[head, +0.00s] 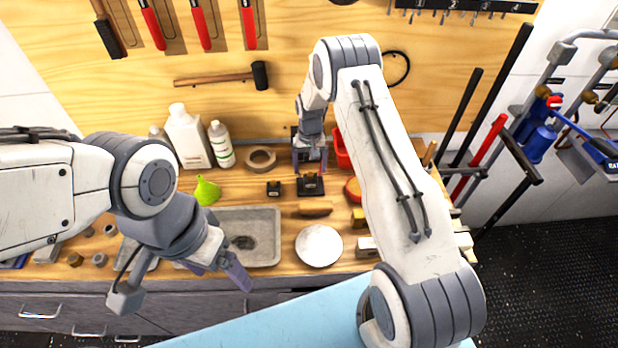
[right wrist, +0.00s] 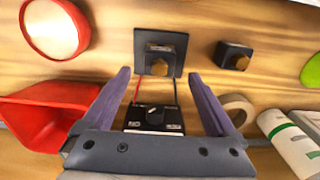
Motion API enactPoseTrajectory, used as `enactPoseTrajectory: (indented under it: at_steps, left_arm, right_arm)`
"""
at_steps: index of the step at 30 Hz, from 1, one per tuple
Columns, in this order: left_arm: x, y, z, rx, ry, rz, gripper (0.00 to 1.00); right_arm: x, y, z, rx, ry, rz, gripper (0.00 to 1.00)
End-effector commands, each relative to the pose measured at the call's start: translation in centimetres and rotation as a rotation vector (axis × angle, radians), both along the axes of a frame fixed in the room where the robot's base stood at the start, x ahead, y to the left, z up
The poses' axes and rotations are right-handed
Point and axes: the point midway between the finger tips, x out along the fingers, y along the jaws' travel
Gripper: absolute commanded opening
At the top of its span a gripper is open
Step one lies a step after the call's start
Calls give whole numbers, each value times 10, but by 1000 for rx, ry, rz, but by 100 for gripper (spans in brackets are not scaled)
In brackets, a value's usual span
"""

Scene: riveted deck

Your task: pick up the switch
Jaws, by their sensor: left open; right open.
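A black box with a pointer and white labels, apparently the switch (right wrist: 152,117), lies between and below my right gripper's fingers in the right wrist view. Red and black wires run from it to a square black plate with a brass-coloured knob (right wrist: 160,47). The plate also shows in the head view (head: 311,187). My right gripper (head: 310,158) is open and empty above the back of the bench, and its fingers also show in the right wrist view (right wrist: 159,74). It hides the box in the head view. My left gripper (head: 218,270) is open and empty at the bench's front edge.
A small black box with a knob (head: 273,188) sits left of the plate. A tape roll (head: 261,160), white bottles (head: 221,145) and a red bin (head: 341,148) stand nearby.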

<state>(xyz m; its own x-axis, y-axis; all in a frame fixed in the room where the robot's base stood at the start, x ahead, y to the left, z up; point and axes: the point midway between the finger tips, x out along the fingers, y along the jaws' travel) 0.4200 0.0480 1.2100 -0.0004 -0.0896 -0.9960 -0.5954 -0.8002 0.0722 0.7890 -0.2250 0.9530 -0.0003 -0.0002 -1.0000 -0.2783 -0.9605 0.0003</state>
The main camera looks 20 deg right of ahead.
Motion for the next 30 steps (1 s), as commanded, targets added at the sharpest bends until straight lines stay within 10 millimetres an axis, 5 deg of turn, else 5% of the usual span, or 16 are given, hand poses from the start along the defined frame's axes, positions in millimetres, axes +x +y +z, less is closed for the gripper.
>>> enactPoseTrajectory:
  at_steps: [15, 25, 30]
  left_arm:
    - [0, 0, 35, 0, -1, -6, 87]
    - [0, 0, 35, 0, -1, -6, 87]
    - [0, 0, 35, 0, -1, -6, 87]
  right_arm:
    - [-3, 0, -50, 1, 2, 1, 92]
    - [-2, 0, -58, 0, 0, 2, 92]
    - [-2, 0, -58, 0, 0, 2, 31]
